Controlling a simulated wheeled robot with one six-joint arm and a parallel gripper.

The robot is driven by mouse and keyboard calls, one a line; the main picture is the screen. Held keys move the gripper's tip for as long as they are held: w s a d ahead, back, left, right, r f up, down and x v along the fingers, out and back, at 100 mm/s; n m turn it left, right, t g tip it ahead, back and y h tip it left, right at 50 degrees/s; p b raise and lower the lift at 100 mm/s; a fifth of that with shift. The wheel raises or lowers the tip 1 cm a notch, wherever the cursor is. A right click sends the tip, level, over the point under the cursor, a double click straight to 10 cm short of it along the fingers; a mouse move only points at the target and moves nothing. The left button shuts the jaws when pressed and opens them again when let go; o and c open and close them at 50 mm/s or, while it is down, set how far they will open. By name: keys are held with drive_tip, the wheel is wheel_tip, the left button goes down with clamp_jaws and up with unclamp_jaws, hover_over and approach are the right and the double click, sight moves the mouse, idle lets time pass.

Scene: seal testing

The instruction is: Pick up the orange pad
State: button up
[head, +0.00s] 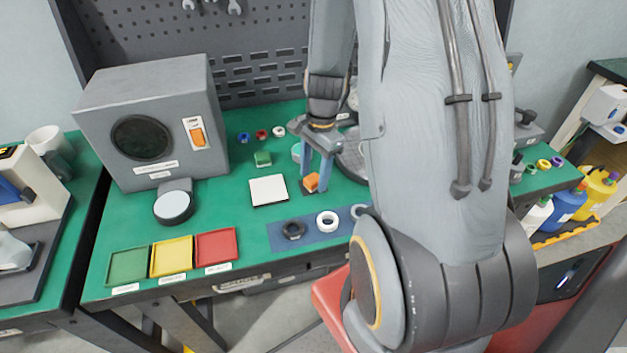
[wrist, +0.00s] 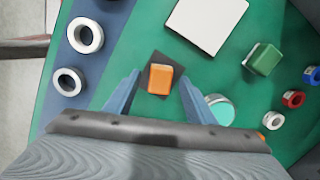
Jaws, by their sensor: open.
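The orange pad (head: 312,182) is a small orange block on a dark square on the green bench top. In the wrist view the orange pad (wrist: 160,78) lies between my two blue fingers, with a gap on each side. My gripper (head: 316,180) is open, pointing down around the pad in the head view. In the wrist view my gripper (wrist: 158,85) is empty, its fingers on either side of the pad. I cannot tell how far the fingertips are above the bench.
A white plate (head: 268,190) and a green block (head: 263,158) are to the left. Rings lie on a blue mat (head: 310,238) in front. A teal-topped round item (wrist: 220,110) stands close by one finger. Green, yellow and red trays (head: 172,256) sit at the front left.

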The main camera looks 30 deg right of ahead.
sight(314, 178)
drive_tip(key=c, duration=1.1)
wheel_tip(314, 178, up, 10)
drive_tip(key=shift+f+b, duration=0.1)
drive_tip(key=shift+b, duration=0.6)
drive_tip(key=o, duration=0.4)
drive_tip(key=c, duration=0.3)
